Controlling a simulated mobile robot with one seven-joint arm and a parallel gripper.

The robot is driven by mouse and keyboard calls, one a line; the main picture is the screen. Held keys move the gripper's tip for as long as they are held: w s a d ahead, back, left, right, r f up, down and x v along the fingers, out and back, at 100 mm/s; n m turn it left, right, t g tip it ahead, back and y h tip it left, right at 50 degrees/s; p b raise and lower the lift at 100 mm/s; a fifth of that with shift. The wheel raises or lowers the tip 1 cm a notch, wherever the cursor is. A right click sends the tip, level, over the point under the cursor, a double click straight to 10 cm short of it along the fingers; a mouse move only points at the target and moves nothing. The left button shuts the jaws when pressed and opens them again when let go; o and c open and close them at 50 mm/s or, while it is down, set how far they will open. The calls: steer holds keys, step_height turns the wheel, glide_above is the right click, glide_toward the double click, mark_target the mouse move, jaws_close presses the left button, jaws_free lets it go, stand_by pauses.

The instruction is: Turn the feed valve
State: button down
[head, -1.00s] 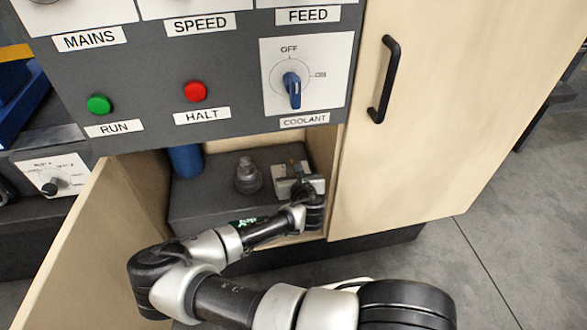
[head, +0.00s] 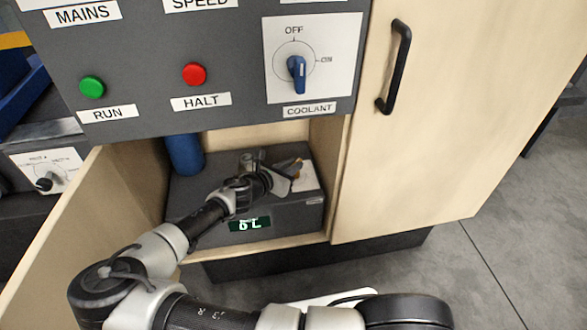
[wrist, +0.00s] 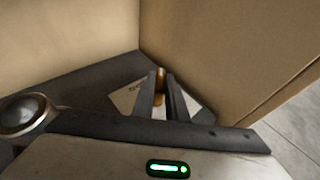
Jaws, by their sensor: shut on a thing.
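The feed valve shows as a small brass-coloured piece (wrist: 160,78) between my fingers in the wrist view. It stands over a pale label plate (wrist: 127,97) on the dark box in the open cabinet. My gripper (wrist: 164,98) is shut on this piece. In the head view my gripper (head: 291,166) reaches in from the left, tilted, at the box's right rear. There the fingers and gripper body hide most of the valve. The label's lettering is too small to read.
The dark box (head: 290,216) has a lit green display (head: 250,224). A round metal knob (wrist: 25,112) stands left of my fingers. A blue cylinder (head: 185,154) is behind left. The cabinet wall (wrist: 235,50) is close on the right; a control panel (head: 140,75) overhangs.

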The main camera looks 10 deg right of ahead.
steer(key=shift+w+a+f+m+g+h, duration=0.1)
steer(key=shift+a+m+g+h, duration=0.1)
steer(key=shift+m+g+h, duration=0.3)
steer(key=shift+m+g, duration=0.3)
steer(key=c, duration=1.8)
jaws_free()
steer(key=shift+o, duration=0.2)
steer(key=p+v, duration=0.4)
steer(key=v, duration=1.3)
steer(key=shift+a, duration=0.2)
